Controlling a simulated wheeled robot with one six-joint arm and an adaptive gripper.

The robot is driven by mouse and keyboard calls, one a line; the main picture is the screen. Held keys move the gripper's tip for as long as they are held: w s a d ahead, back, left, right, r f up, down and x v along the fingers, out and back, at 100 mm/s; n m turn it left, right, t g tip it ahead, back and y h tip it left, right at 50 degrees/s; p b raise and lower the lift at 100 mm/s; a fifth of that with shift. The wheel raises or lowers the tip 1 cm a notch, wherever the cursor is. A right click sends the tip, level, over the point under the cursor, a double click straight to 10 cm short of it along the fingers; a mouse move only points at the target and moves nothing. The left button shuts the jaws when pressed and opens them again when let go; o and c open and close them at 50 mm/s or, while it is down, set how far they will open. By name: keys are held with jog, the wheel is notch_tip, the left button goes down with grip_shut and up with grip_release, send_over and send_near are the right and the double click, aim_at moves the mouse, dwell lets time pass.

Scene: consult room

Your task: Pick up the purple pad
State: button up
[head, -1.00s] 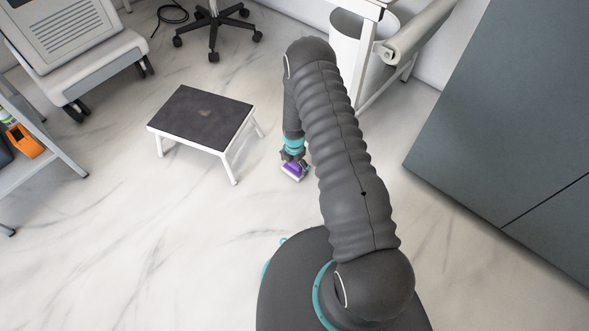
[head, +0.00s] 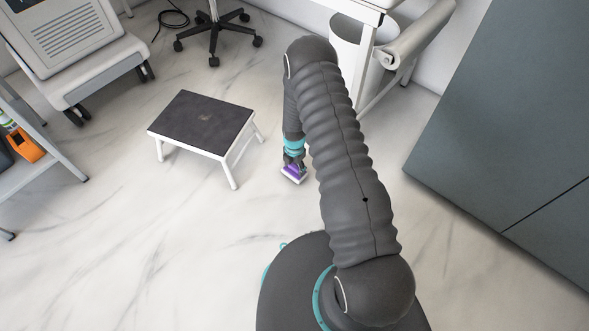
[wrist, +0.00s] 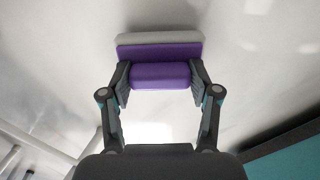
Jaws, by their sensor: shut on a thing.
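The purple pad (wrist: 160,76) is between the two fingers of my gripper (wrist: 160,84) in the wrist view. It has a purple raised block, a wider purple layer and a pale grey layer at the far side. My gripper is shut on the purple block, one finger against each end. In the head view the purple pad (head: 293,173) shows at the tip of my gripper (head: 294,165), low over the pale floor. I cannot tell whether its underside touches the floor.
A step stool (head: 203,122) with a dark top and white legs stands just left of my gripper. A white bin (head: 346,45) and a white table frame are behind. A grey-green cabinet (head: 510,130) is at the right. The marble-look floor (head: 150,250) at front left is clear.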

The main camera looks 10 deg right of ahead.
jog(key=r, duration=0.2)
jog(key=d+r, duration=0.1)
jog(key=shift+s+d+r, duration=0.1)
jog(key=shift+s, duration=0.2)
jog(key=s+d+r, duration=0.5)
jog(key=d+r, duration=0.1)
jog(key=d, duration=0.3)
jog(key=shift+s, duration=0.15)
jog(key=o, duration=0.7)
jog(key=shift+a, duration=0.1)
jog(key=shift+p, duration=0.3)
jog(key=c, duration=0.4)
